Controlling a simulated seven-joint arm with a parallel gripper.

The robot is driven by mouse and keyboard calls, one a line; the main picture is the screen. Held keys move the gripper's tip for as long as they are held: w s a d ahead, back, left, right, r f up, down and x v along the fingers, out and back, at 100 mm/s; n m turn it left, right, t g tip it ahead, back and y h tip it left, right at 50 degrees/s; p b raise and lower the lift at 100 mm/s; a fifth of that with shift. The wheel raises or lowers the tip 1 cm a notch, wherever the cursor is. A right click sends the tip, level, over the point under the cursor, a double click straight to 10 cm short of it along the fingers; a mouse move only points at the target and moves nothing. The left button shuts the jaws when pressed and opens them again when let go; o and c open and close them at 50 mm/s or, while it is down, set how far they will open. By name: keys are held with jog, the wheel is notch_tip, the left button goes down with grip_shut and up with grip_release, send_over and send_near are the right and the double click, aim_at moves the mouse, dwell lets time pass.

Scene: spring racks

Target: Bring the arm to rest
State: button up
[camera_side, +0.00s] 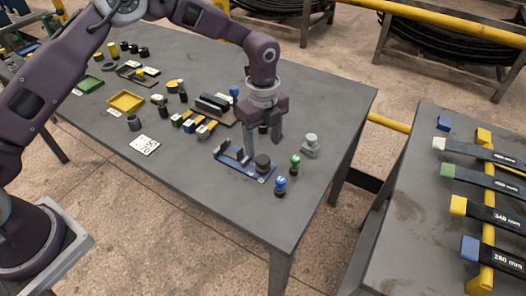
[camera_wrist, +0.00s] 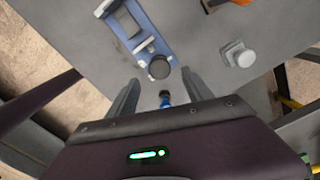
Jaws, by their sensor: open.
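My gripper (camera_side: 263,145) is above the dark grey table (camera_side: 215,62), over a blue fixture (camera_side: 234,155) with a dark round knob (camera_side: 262,162) at its right end. In the wrist view my gripper (camera_wrist: 159,85) has its two fingers spread with nothing held between them. The blue fixture (camera_wrist: 152,45) and its dark knob (camera_wrist: 159,67) lie beyond the fingertips in that view. Whether the fingers touch the fixture in the side view I cannot tell.
A blue-topped peg (camera_side: 280,185), a green-topped peg (camera_side: 295,163) and a grey block (camera_side: 310,145) stand close by. A yellow tray (camera_side: 126,102) and several small parts lie to the left. A second table (camera_side: 440,215) with labelled bars is at right.

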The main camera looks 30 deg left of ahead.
jog(key=shift+r, duration=1.05)
jog(key=shift+r, duration=0.2)
jog(key=s+a+r+n+t+y, duration=0.1)
jog(key=s+a+r+n, duration=0.35)
jog(key=r, duration=0.45)
jog(key=s+a+r+n+t, duration=0.1)
jog(key=s+a+r+n, duration=0.3)
jog(key=r, duration=0.5)
jog(key=s+a+r+n+t, duration=0.1)
jog(key=s+a+n, duration=0.1)
jog(key=s+n, duration=0.5)
jog(key=s+a+r+n+t+h, duration=0.1)
jog(key=s+n, duration=0.6)
jog(key=s, duration=0.9)
jog(key=shift+s+a+r+t, duration=0.2)
jog(key=shift+a+r+t, duration=0.5)
jog(key=shift+t, duration=0.1)
